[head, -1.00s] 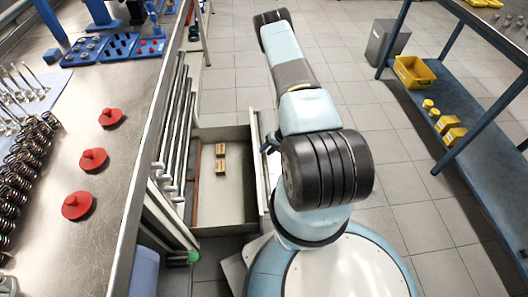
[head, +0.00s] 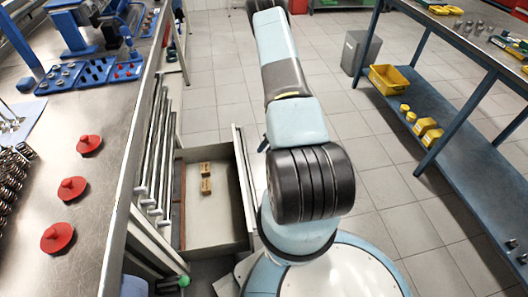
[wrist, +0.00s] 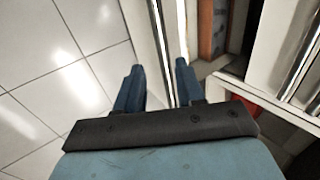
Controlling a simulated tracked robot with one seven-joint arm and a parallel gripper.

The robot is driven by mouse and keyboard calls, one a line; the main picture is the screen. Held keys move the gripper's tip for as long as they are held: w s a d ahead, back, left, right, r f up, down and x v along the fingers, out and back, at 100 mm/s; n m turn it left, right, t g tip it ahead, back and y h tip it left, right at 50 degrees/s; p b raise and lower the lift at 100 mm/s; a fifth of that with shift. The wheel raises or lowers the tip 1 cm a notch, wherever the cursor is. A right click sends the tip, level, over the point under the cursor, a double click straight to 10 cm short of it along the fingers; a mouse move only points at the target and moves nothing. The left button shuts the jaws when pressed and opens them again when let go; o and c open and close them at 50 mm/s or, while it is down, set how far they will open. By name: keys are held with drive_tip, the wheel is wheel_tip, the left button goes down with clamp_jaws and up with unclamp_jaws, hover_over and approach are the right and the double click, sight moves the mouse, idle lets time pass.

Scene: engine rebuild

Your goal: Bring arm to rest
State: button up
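My arm (head: 285,80) stands bent over my base, to the right of an open drawer (head: 215,239). My gripper is mostly hidden behind the arm in the head view; a dark fingertip shows beside the drawer's front panel (head: 244,185). In the wrist view my gripper (wrist: 158,85) has its two blue fingers spread apart with nothing held between them. The drawer's pale front panel (wrist: 145,35) runs below and between the fingers there; I cannot tell the gap between them.
The steel workbench (head: 110,165) is at the left with red knobbed discs (head: 72,188), springs (head: 12,180) and a blue rack (head: 92,75). Two small brown boxes (head: 205,186) lie in the drawer. A blue shelf table (head: 455,150) with a yellow bin (head: 388,80) stands right. Tiled floor lies between.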

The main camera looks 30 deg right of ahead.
idle(0.4)
